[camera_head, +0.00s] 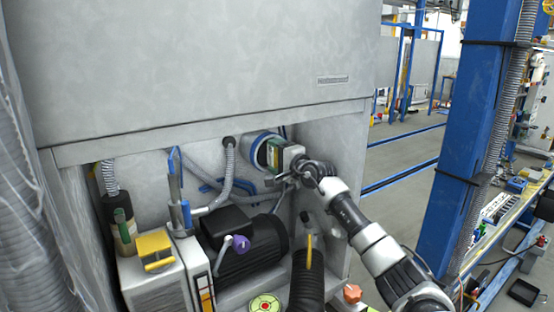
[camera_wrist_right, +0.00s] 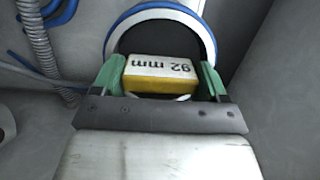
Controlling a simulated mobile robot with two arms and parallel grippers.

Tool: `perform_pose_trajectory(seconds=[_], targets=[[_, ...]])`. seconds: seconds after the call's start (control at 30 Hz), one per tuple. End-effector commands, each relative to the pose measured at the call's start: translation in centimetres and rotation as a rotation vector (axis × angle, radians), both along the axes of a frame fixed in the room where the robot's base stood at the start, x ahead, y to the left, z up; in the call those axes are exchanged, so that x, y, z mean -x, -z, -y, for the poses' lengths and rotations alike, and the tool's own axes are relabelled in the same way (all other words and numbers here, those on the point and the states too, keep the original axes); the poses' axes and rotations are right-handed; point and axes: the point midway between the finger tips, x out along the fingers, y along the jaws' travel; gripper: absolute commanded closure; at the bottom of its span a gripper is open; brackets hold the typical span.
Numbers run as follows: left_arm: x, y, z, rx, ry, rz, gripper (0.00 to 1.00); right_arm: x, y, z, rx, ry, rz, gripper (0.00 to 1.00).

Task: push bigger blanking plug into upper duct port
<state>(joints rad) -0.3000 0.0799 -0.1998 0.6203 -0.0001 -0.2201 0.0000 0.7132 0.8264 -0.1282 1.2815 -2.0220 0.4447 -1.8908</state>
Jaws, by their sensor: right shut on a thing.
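The bigger blanking plug shows in the right wrist view as a white and yellow block (camera_wrist_right: 160,72) marked "92 mm". My right gripper (camera_wrist_right: 161,68) is shut on this block, with a green finger on each side. The upper duct port (camera_wrist_right: 209,38) is a blue-rimmed ring around a dark round area, directly beyond the block. In the head view the port (camera_head: 252,145) is under the grey housing, and my right gripper (camera_head: 279,157) is right in front of it. I cannot tell how deep the plug sits. My left gripper is not in view.
Below the port are a black motor (camera_head: 250,243) with a purple knob (camera_head: 240,244), and a grey box with a yellow handle (camera_head: 155,249). A corrugated hose (camera_head: 229,170) runs left of the port. The grey housing (camera_head: 200,65) overhangs above. A blue post (camera_head: 480,130) stands right.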

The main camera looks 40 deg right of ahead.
Motion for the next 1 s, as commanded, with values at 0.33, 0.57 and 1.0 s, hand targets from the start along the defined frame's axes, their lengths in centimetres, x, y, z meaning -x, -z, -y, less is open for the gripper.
perform_pose_trajectory(seconds=[0.33, 0.57, 1.0], targets=[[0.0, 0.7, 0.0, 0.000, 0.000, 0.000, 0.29, -0.9, 0.0, 0.1, -0.002, 0.000, 0.002, 0.73], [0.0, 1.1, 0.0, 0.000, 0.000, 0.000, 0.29, -1.5, 0.0, 0.1, -0.001, -0.001, 0.002, 0.73], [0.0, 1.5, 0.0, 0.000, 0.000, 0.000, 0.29, -2.2, 0.0, 0.2, 0.000, 0.000, 0.000, 0.06]])
